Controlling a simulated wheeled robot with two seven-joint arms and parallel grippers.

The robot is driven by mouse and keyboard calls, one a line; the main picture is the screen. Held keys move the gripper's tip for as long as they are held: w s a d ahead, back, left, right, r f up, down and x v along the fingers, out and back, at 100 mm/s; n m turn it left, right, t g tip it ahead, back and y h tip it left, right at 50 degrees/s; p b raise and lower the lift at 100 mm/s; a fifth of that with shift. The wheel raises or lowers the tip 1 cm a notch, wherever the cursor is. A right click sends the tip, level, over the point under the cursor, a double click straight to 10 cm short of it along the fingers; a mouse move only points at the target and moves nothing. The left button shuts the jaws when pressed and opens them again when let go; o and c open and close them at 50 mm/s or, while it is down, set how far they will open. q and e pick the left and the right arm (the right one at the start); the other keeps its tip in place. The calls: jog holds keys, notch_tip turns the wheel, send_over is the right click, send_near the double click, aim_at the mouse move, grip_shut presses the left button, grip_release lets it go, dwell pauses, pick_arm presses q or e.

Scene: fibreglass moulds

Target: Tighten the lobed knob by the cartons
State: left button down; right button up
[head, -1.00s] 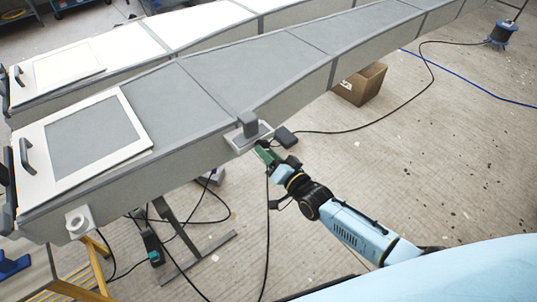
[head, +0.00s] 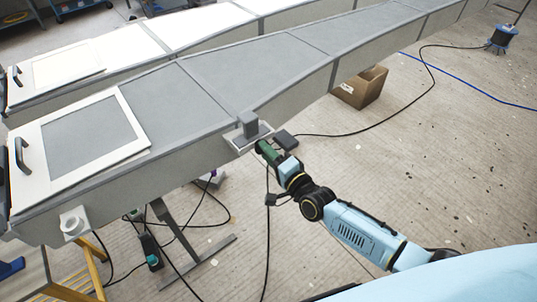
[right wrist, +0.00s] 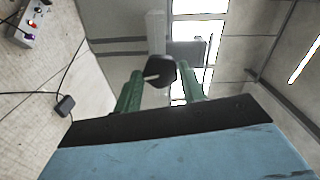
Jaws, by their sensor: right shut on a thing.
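The lobed knob (right wrist: 160,73) is dark, with a pale line on its face, and sits between the two green fingers of my right gripper (right wrist: 160,86) in the right wrist view. The gripper is shut on it. In the head view my right gripper (head: 264,149) is at the grey clamp block (head: 249,125) on the side of the near mould (head: 185,158), and its fingers hide the knob. A brown open carton (head: 360,87) stands on the floor under the mould, to the right of the clamp. My left gripper is not in view.
A dark box (head: 285,139) on a cable is close to my right gripper. Black cables run over the floor below. The floor to the right is mostly clear.

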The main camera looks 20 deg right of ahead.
dwell(0.3)
jog(key=o, duration=1)
jog(key=shift+c, duration=0.2)
jog(key=v, duration=1.3)
jog(key=shift+s, duration=0.25)
jog(key=s+d+f+n+g+h+b, duration=0.1)
jog(key=s+d+f+n+g, duration=0.15)
jog(key=f, duration=0.65)
jog(key=s+d+f+n+g+h, duration=0.15)
jog(key=s+f, duration=0.25)
jog(key=f, duration=0.5)
jog(key=s+d+f+n+g+h+b, duration=0.1)
jog(key=s+f+n+g+h, duration=0.15)
jog(key=f, duration=0.55)
jog(key=s+f+n+g, duration=0.2)
jog(key=s+f, duration=0.3)
jog(key=s, duration=0.3)
jog(key=s+f+n+g+b, duration=0.1)
jog(key=s+f+n+g, duration=0.2)
jog(key=s+f, duration=0.3)
jog(key=s+f+n+g+h, duration=0.1)
jog(key=s+f+n+g, duration=0.2)
jog(key=s, duration=0.9)
notch_tip(320, 180, down, 2)
jog(key=shift+s+a+f+g, duration=0.25)
jog(key=shift+a+g, duration=0.05)
jog(key=shift+g, duration=0.45)
